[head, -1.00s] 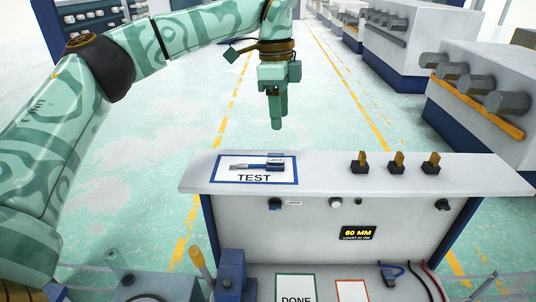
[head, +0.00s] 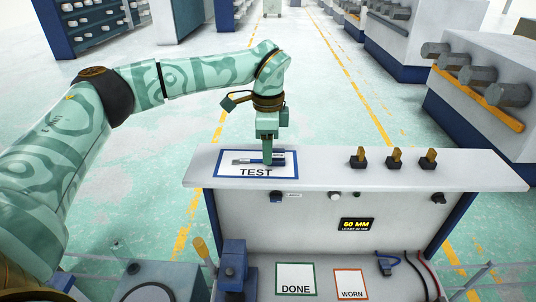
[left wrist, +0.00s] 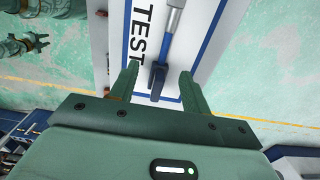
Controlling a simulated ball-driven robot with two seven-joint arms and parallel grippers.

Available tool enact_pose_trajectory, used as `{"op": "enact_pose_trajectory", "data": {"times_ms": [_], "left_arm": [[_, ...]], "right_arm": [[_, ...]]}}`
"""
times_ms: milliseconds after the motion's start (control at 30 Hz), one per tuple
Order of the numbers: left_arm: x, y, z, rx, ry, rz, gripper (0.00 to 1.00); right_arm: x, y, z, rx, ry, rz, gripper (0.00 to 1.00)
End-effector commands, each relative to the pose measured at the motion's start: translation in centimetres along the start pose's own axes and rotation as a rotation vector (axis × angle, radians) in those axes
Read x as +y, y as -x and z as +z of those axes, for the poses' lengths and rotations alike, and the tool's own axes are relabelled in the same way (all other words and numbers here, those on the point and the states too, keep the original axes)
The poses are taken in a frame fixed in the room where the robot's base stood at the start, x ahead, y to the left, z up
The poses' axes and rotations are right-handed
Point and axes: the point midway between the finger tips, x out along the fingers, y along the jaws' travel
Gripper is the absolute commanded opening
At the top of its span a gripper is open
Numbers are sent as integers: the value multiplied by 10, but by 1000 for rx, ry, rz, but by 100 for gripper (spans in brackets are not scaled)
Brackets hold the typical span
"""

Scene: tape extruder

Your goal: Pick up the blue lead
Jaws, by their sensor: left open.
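The TEST card (head: 227,172) holds the tool with a silver shaft. Upright plugs (head: 393,158) stand on the bench top's right. Below lie DONE (head: 295,278) and WORN (head: 350,283) cards. Red and black cables (head: 428,260) rise right of the lead. A blue block (head: 233,270) stands left.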

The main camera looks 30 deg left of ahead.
Motion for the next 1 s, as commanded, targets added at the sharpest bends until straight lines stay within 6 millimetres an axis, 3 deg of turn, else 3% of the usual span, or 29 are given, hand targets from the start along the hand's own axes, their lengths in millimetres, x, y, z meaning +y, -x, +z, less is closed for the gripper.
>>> {"op": "enact_pose_trajectory", "data": {"times_ms": [200, 400, 567, 600, 1000], "left_arm": [[0, -22, 0, 0, 0, 1, 47], [0, -23, 0, 1, 0, 0, 47], [0, -23, 0, 1, 0, 0, 3], [0, -23, 0, 1, 0, 0, 0], [-1, -16, -1, 2, 0, -3, 0]], "right_arm": [[1, 9, -2, 1, 1, 0, 36], [1, 8, -1, 1, 1, 1, 36], [4, 8, -1, 0, 2, 4, 36], [4, 8, 0, 0, 2, 5, 36], [5, 3, 1, -1, 2, 7, 36]]}}
